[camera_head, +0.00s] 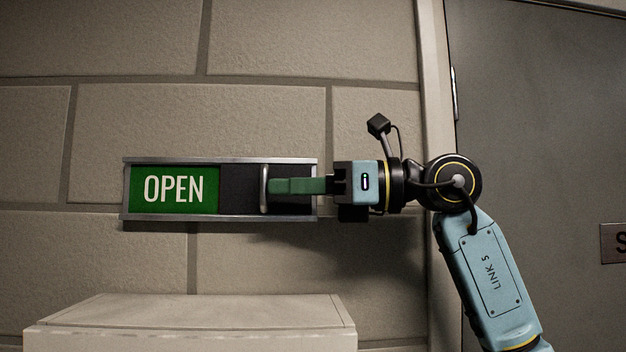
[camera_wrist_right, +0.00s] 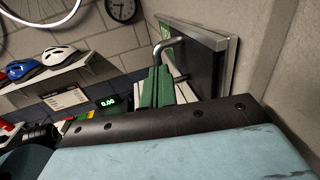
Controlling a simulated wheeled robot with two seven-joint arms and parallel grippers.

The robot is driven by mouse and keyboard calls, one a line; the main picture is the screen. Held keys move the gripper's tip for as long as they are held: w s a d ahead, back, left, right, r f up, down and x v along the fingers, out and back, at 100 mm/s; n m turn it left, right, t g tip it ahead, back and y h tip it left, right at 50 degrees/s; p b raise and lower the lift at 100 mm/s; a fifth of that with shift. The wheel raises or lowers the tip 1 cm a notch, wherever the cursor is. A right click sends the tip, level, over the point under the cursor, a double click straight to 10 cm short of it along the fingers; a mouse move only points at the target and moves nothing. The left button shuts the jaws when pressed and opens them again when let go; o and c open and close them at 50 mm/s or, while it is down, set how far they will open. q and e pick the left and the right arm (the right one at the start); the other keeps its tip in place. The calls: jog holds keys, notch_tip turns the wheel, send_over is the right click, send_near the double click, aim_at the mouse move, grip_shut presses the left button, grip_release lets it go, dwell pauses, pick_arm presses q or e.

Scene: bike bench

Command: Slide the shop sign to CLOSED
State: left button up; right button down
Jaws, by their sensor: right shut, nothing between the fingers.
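The shop sign (camera_head: 243,208) is a grey-framed slider on the block wall. A green panel reading OPEN (camera_head: 174,190) shows at its left, with a black slider plate (camera_head: 240,188) to the right of it. An upright metal handle (camera_head: 264,188) stands on the plate, and it also shows in the right wrist view (camera_wrist_right: 172,47). My right gripper (camera_head: 270,187) comes in from the right with its green fingers shut and empty. Its tips are at the right side of the handle; whether they touch it I cannot tell. No CLOSED lettering is visible. My left gripper is not in view.
A pale box top (camera_head: 190,325) stands below the sign. A grey door (camera_head: 540,130) and its frame (camera_head: 436,90) are at the right. The wall left of the sign is clear.

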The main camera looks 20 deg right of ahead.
jog(key=shift+a, duration=0.1)
jog(key=s+a+p+x, duration=0.1)
jog(key=s+p+x, duration=0.1)
jog(key=x, duration=1.1)
jog(key=shift+a, duration=0.2)
jog(key=shift+s, duration=0.1)
jog(key=b+v, duration=0.4)
jog(key=v, duration=1)
